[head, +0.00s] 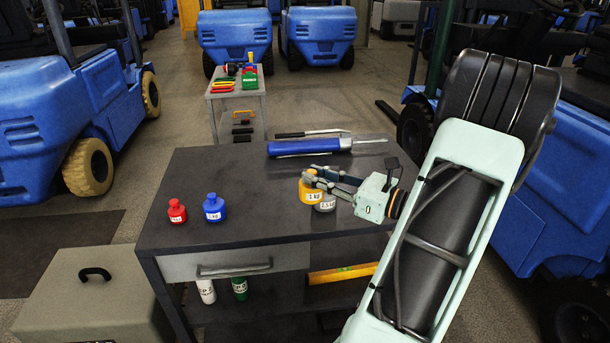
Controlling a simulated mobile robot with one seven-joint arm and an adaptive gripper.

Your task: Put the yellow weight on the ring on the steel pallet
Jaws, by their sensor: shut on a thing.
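The yellow weight (310,194), marked 1 kg, is at the right part of the dark tabletop. My gripper (312,175) reaches in from the right, with its fingertips at the top of this weight. It is shut on the yellow weight; the fingers partly cover its top. I cannot tell whether the weight touches the table or is slightly above it. A grey weight (326,205), marked 0.5 kg, is close in front of it on the right, under the fingers. I cannot make out a steel pallet or a ring.
A red weight (177,211) and a blue weight (214,208) stand at the left of the table (240,180). A blue-handled tool (310,146) lies along the back edge. The table's middle is clear. A small cart (236,100) stands behind, a grey case (90,295) front left.

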